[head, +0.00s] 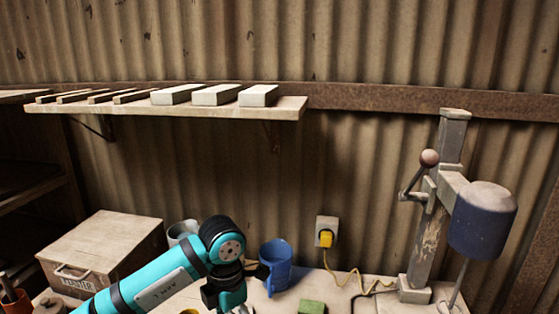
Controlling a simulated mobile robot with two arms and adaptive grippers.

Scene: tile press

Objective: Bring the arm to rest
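My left arm (165,280), teal with black joints, comes in from the lower left over the workbench. Its wrist bends down, and the dark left gripper (226,298) is cut off by the bottom edge, so its fingers cannot be made out. A blue mug (276,268) stands just right of the wrist. My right arm and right gripper are not in view.
A press (425,235) with a ball-ended lever (429,158) and a dark blue cylinder (482,220) stands at the right. A wooden box (100,245) sits left. A green block (312,307) lies in front. A wall shelf (200,112) holds pale blocks and strips.

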